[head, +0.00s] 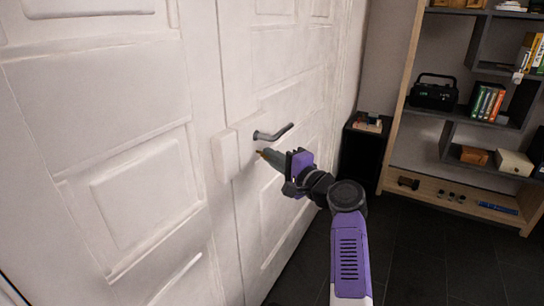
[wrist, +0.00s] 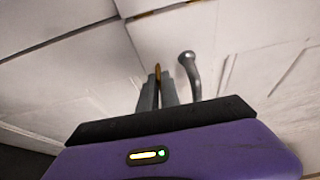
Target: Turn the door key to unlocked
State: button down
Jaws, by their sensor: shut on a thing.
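The door key (head: 259,152) is a small brass-coloured piece at the white door, just below the dark lever handle (head: 272,133). It also shows in the wrist view (wrist: 157,72) as a narrow golden strip between the fingertips. My gripper (head: 266,155) reaches the door from the right and is shut on the key. In the wrist view the two grey fingers (wrist: 158,88) stand close on either side of it, and the handle (wrist: 190,75) is just to their right. The fingers hide most of the key, and its turn angle is hard to tell.
The white panelled door (head: 130,150) fills the left side, with a raised lock box (head: 224,155) left of the key. A black stand (head: 362,160) and a wooden shelf unit (head: 455,190) with a radio (head: 433,92) and books stand at right. Dark floor is clear in front.

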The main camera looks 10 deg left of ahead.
jog(key=shift+r+p, duration=0.2)
jog(key=shift+p, duration=0.2)
jog(key=m+p, duration=0.1)
jog(key=p, duration=0.3)
jog(key=shift+r+m+h, duration=0.25)
jog(key=shift+m+h, duration=0.05)
jog(key=shift+m, duration=0.1)
jog(key=m+g+p, duration=0.1)
jog(key=m+p, duration=0.1)
jog(key=p, duration=0.4)
jog(key=shift+r+m+g+h, duration=0.1)
jog(key=shift+m+g+h, duration=0.2)
jog(key=shift+g, duration=0.1)
jog(key=m+g, duration=0.1)
jog(key=m, duration=0.2)
jog(key=m+g+b, duration=0.1)
jog(key=m+g, duration=0.1)
jog(key=f+m+g, duration=0.1)
jog(key=m+g, duration=0.1)
jog(key=m, duration=0.1)
jog(key=shift+w+d+m+b, duration=0.1)
jog(key=shift+w+m+b, duration=0.2)
jog(key=shift+b, duration=0.1)
jog(key=shift+r+g+b, duration=0.15)
jog(key=shift+g+b, duration=0.15)
jog(key=shift+b, duration=0.2)
jog(key=shift+m, duration=0.3)
